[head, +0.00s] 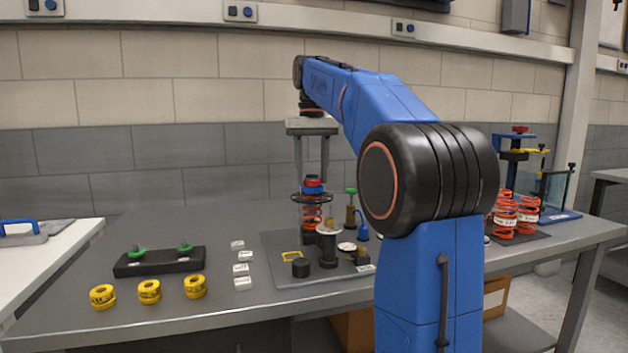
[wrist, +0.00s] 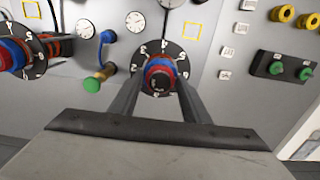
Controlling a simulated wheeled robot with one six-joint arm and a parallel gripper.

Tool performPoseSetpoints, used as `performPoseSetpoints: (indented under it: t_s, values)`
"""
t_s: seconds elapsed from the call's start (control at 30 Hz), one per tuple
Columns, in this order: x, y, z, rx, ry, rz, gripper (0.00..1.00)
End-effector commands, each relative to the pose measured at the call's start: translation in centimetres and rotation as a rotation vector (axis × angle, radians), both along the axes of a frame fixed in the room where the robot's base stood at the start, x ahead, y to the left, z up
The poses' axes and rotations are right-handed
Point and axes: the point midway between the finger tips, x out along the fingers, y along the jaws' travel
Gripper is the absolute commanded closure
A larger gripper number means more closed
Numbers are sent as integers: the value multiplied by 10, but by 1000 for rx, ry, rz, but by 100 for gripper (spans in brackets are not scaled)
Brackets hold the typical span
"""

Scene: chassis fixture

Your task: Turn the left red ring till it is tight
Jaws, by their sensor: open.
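The left red ring (head: 312,190) sits with a blue part at the top of an orange spring (head: 312,215), above a black numbered dial (head: 299,197). In the wrist view this red ring (wrist: 158,66) is in the middle, over its dial (wrist: 175,52). My gripper (head: 311,172) points straight down over it. In the wrist view the gripper's fingers (wrist: 160,88) are apart, one on each side of the ring; I cannot tell whether they touch it. A second red ring (wrist: 13,52) with a blue part and dial shows at the left edge there; my arm hides it in the head view.
Beside the spring stand a green-topped brass fitting (head: 351,205), a blue fitting (head: 362,232) and white gauges (head: 347,247). A black block with green knobs (head: 160,262), yellow rings (head: 149,291) and white labelled pieces (head: 241,269) lie to the left. Several orange springs (head: 506,218) stand at the right.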

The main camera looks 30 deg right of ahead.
Motion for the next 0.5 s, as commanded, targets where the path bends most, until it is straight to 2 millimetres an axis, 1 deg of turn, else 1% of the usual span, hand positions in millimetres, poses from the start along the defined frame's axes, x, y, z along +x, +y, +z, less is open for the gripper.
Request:
performPoseSetpoints:
  t_s: [0.17,0.5]
  values:
    - [0,0,0,0,0,63,57]
    - [0,0,0,0,0,287,57]
